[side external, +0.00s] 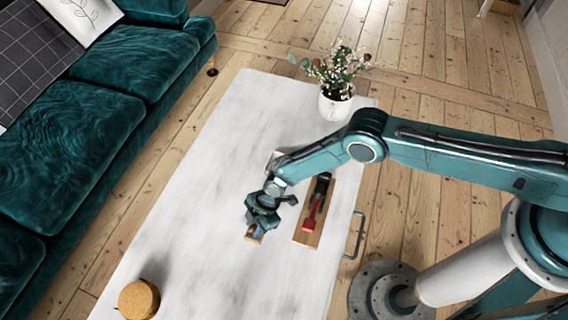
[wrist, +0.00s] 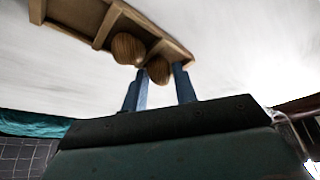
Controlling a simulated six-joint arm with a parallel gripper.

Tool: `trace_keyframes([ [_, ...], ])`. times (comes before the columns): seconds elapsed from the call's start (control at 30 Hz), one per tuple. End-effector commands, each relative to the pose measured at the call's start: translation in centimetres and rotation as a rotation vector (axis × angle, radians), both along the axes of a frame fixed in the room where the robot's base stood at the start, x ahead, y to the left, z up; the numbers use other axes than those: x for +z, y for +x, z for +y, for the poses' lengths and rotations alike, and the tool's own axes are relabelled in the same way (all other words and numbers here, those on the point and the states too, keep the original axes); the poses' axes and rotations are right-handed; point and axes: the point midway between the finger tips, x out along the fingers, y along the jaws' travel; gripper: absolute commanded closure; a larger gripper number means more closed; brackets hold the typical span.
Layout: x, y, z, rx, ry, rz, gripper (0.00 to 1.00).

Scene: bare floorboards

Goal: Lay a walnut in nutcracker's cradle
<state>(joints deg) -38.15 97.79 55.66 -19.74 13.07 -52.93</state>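A wooden tray with compartments (wrist: 178,48) lies on the white table, and its end also shows below my gripper in the side view (side external: 250,238). In the wrist view one brown walnut (wrist: 126,48) sits in the tray, with a second walnut (wrist: 158,71) close beside it. The blue fingertips of my gripper (wrist: 160,78) stand on either side of the second walnut; whether they press on it I cannot tell. In the side view my gripper (side external: 258,228) hides most of the tray. The nutcracker, with a red handle (side external: 311,214) and dark body, lies on a wooden board (side external: 308,238) to the right. Its cradle is too small to make out.
A white pot with a leafy plant (side external: 336,104) stands at the table's far end. A round cork-coloured object (side external: 139,299) is at the near left. A pale object (side external: 273,158) is partly behind my arm. The white table (side external: 200,225) is clear to the left of the tray.

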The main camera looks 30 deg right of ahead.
Motion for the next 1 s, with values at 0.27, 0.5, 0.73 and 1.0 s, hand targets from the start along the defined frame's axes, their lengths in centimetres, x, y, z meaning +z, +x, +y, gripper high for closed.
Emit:
trace_keyframes([
  [0.27,-0.8,-1.2,-0.6,0.008,-0.019,0.027,0.93],
  [0.5,-0.4,-1.1,-0.6,0.006,-0.02,0.026,0.93],
  [0.73,1.3,-0.8,-0.5,0.005,-0.015,0.02,0.93],
  [1.0,5.2,-0.5,-0.3,0.003,-0.01,0.014,0.93],
])
